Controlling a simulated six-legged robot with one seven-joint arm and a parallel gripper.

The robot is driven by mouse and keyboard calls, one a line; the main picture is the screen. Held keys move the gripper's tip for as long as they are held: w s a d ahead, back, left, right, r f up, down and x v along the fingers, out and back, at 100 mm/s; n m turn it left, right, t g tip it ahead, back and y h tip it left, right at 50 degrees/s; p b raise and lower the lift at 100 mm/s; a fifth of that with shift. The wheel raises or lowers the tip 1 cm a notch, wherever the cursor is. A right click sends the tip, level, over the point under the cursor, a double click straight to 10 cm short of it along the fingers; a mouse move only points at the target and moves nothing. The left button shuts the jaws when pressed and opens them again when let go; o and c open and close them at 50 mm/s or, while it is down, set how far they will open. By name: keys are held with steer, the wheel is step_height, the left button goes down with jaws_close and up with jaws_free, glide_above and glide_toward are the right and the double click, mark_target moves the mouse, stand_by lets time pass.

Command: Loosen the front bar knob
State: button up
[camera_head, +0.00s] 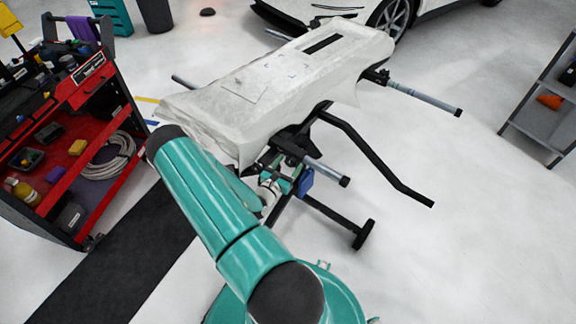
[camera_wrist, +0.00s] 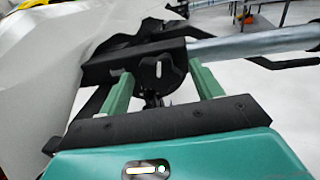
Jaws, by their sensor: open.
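The front bar knob (camera_wrist: 160,72) is a dark lobed knob with a pale slot, on the black clamp block (camera_wrist: 105,65) of the stand. In the wrist view my gripper (camera_wrist: 160,80) is open, with one green finger on each side of the knob. I cannot tell whether the fingers touch it. The silver front bar (camera_wrist: 255,42) runs right from the block; it also shows in the head view (camera_head: 325,170). In the head view my arm hides most of the gripper, and the knob cannot be made out.
A white-wrapped panel (camera_head: 290,75) lies on the stand above the clamp. A black bent handle (camera_head: 375,155) and a stand foot (camera_head: 364,234) stick out right. A red tool cart (camera_head: 80,130) stands left, a grey shelf (camera_head: 540,120) right. Floor at lower right is clear.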

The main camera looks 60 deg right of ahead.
steer(key=c, duration=1)
steer(key=shift+o, duration=0.2)
